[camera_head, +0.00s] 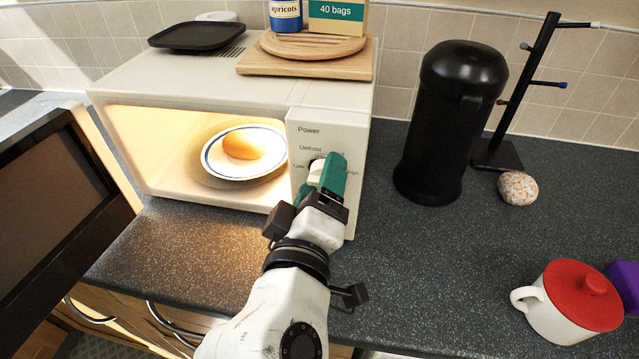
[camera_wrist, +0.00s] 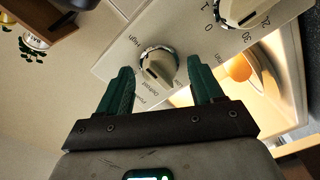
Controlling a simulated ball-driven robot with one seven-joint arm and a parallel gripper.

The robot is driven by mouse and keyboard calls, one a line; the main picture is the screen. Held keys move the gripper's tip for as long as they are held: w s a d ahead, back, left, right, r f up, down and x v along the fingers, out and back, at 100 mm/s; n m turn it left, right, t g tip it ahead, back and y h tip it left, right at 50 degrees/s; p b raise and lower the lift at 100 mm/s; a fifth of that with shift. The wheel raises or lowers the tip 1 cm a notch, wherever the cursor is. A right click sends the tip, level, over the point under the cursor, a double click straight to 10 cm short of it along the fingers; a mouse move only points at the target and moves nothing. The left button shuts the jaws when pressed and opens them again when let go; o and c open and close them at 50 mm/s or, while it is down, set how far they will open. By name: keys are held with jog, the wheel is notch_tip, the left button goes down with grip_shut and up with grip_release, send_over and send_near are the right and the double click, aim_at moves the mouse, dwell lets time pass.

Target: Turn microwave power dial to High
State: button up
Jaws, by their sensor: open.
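The cream microwave (camera_head: 215,82) stands on the counter with its dark door (camera_head: 65,205) open to the left and its inside lit. Its control panel (camera_head: 300,125) is marked Power, Defrost, Low and High. My gripper (camera_head: 327,165) is at the panel and largely hides the power dial there. In the wrist view the cream power dial (camera_wrist: 158,66) lies between the two green fingers of my open gripper (camera_wrist: 160,72), with gaps visible beside it. The High label is at the dial's left in that tilted view. I cannot clearly tell its exact setting.
A timer dial (camera_wrist: 240,12) sits on the same panel. A plate (camera_head: 213,165) with a bun (camera_head: 242,145) is inside the microwave. A wooden board (camera_head: 255,66) lies on top. A black flask (camera_head: 450,125), mug tree (camera_head: 500,155) and red-lidded mug (camera_head: 570,300) stand right.

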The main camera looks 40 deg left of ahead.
jog(key=b+v, duration=0.1)
jog(key=v, duration=1)
jog(key=shift+f, duration=0.1)
dwell(0.4)
